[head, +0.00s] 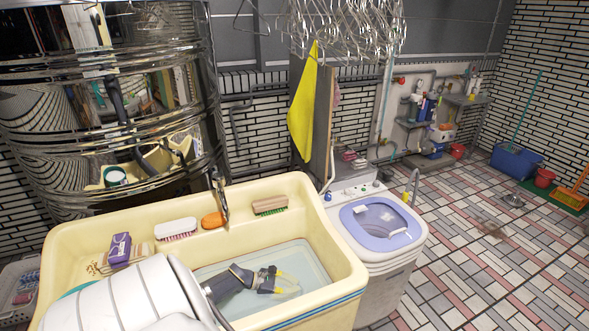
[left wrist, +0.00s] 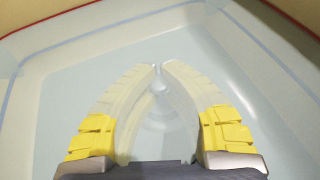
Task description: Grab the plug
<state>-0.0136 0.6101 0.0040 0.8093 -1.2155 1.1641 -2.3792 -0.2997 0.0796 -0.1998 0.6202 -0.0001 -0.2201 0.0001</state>
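My left gripper (head: 296,286) reaches down into the water-filled cream sink (head: 342,265). Its yellow finger bases show clearly, and the pale front halves are under water. In the left wrist view the fingertips (left wrist: 158,67) lean in almost together, with a very narrow gap. A faint, pale round shape (left wrist: 159,118), perhaps the plug or the drain, shows between the fingers. The water blurs it, and I cannot tell whether the fingers hold any part of it. In the head view I cannot make out a plug. My right gripper is out of view.
On the sink's back ledge are a white brush (head: 175,228), an orange item (head: 213,220), the faucet (head: 219,190) and a wooden brush (head: 270,204). A purple box (head: 120,248) sits at the left. A washing machine (head: 381,225) stands right of the sink. Wire hangers (head: 350,25) hang above.

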